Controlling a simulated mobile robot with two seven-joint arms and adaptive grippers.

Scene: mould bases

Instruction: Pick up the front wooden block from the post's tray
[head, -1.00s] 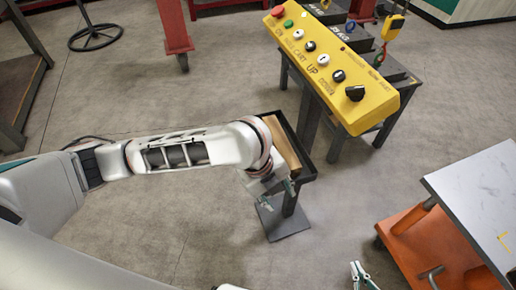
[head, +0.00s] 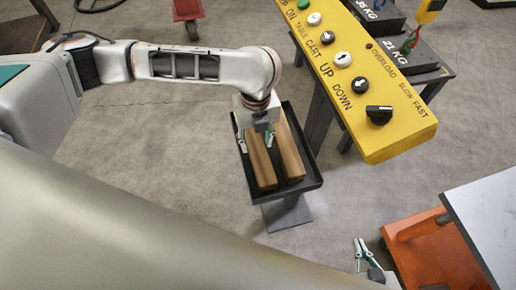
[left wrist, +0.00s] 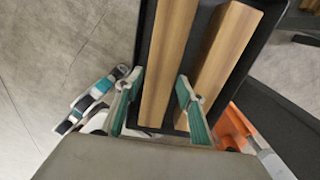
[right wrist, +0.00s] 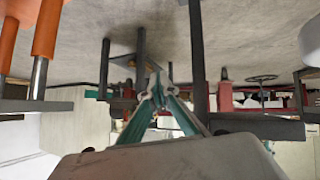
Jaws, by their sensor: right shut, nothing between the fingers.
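Two long wooden blocks lie side by side in the post's dark tray (head: 312,182). The left block (head: 261,165), nearer my body, is below my left gripper (head: 255,142); the other block (head: 289,150) lies to its right. In the left wrist view the left block (left wrist: 168,60) passes between the two teal fingers of the left gripper (left wrist: 160,78), which stand apart on either side of it. The other block (left wrist: 226,55) is outside the right finger. I cannot tell whether the fingers touch the block. My right gripper (head: 362,252) is shut and empty, away from the tray.
A yellow control panel (head: 370,85) stands close to the tray's right, with dark weights (head: 412,58) on a stand behind it. An orange cart (head: 430,250) and a pale-topped table (head: 490,215) are at lower right. Floor left of the tray is clear.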

